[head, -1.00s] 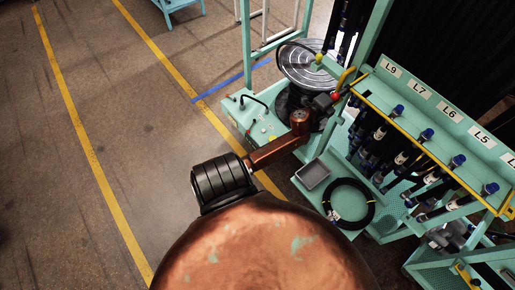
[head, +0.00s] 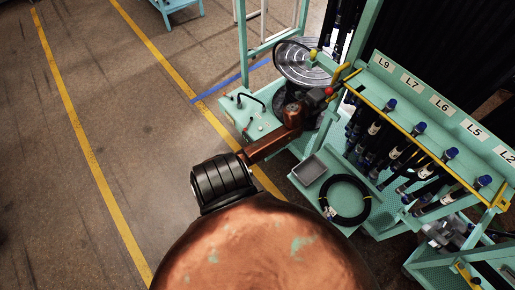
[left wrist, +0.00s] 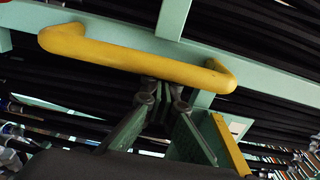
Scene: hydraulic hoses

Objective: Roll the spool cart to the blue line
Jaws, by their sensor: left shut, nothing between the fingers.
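The spool cart appears to be the teal hose rack (head: 425,112) at the right of the head view, with several dark hoses hanging under its labels. The handle crosses the left wrist view (left wrist: 140,57). My left gripper (left wrist: 163,88) is shut, with its fingertips right at the handle's lower edge; I cannot tell whether they touch. The blue line (head: 230,80) lies on the floor to the upper left of the rack. My right gripper is out of view.
A teal machine base (head: 250,115) with a round metal disc (head: 302,62) stands between the rack and the blue line. A grey tray (head: 309,168) and a black hose coil (head: 345,200) sit low beside the rack. Floor on the left, with yellow lines (head: 90,150), is clear.

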